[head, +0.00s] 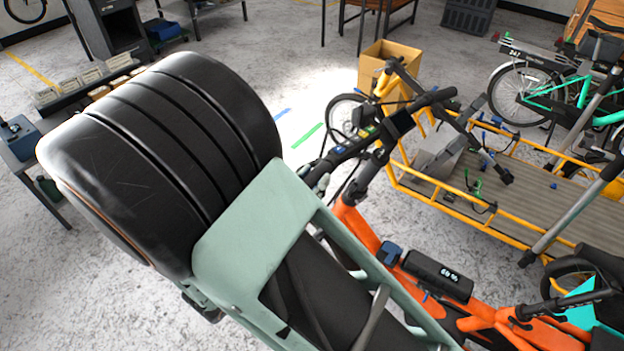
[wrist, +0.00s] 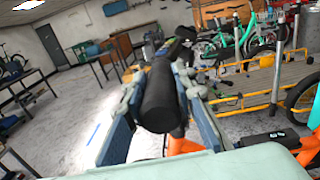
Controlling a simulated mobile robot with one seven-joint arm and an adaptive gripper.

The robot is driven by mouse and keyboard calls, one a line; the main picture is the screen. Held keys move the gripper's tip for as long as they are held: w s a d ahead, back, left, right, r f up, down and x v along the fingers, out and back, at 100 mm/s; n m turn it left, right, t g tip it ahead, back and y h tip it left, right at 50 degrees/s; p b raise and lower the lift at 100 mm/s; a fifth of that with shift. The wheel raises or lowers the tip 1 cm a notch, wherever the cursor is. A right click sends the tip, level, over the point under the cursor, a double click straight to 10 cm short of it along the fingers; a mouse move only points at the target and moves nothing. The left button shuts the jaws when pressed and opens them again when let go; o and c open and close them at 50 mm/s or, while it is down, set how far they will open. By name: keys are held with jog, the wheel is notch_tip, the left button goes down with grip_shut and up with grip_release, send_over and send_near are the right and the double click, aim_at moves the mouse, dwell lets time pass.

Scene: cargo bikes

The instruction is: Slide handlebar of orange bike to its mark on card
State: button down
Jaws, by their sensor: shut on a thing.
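The orange bike (head: 362,238) stands in front of me, with its black handlebar (head: 432,98) running across its top. Small coloured patches sit along the bar near its middle. In the wrist view, my gripper (wrist: 160,104) has one blue-grey finger on each side of the round black handlebar grip (wrist: 160,92) and is shut on it. The grip points toward the wrist camera. In the head view my arm hides the gripper and the bar's near end. I cannot make out a card with a mark for certain.
A yellow cargo bike (head: 420,187) with a wooden deck stands close on the right. A cardboard box (head: 388,58) is behind the handlebar. A teal bike (head: 560,92) is at the far right. Green tape (head: 307,135) marks open concrete floor left of the handlebar.

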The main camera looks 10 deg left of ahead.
jog(key=shift+d+f, duration=0.1)
jog(key=shift+d, duration=0.1)
jog(key=c, duration=1.6)
grip_release()
jog(key=shift+s, duration=0.1)
jog(key=v, duration=1.2)
